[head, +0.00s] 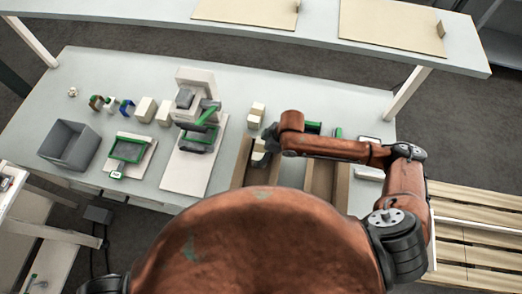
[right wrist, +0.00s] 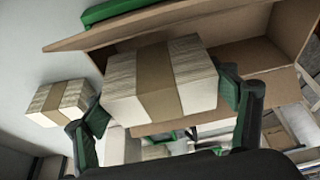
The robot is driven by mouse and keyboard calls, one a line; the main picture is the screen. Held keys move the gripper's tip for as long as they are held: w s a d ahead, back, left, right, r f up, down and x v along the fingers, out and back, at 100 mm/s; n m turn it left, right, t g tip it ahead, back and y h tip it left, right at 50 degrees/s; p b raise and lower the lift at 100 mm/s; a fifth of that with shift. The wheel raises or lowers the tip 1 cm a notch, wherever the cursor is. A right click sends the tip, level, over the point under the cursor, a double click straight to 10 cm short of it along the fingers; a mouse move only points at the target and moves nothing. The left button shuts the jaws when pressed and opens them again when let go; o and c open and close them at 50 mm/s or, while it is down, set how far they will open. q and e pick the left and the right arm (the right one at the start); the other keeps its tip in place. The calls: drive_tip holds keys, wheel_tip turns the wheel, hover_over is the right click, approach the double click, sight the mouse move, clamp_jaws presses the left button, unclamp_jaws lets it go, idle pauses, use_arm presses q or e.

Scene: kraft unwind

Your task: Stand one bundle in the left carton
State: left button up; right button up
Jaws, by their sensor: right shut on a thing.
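My right gripper (head: 268,140) is over the far part of the left carton (head: 240,163), an open brown box. In the right wrist view it is shut on a bundle (right wrist: 150,88), a pale stack of sheets with a brown kraft band, its fingers on either side. A carton's open flaps and walls (right wrist: 235,55) show behind the held bundle; whether they touch cannot be told. Pale pieces (head: 258,157) show at the carton below the gripper, partly hidden by the arm. Another banded bundle (right wrist: 60,102) lies apart at left. My left gripper is not in view.
A second open carton (head: 313,182) stands to the right, partly under my arm. Loose pale bundles (head: 257,109) lie behind the left carton. A white machine (head: 193,80) on a board stands to the left, with a grey bin (head: 70,146) further left. A shelf (head: 310,35) spans the back.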

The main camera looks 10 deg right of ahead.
drive_tip(key=shift+f, duration=0.6)
drive_tip(key=o, duration=1.2)
drive_tip(key=shift+o, duration=0.2)
drive_tip(key=shift+r, duration=0.3)
drive_tip(key=v, duration=1.2)
drive_tip(key=shift+r, duration=0.35)
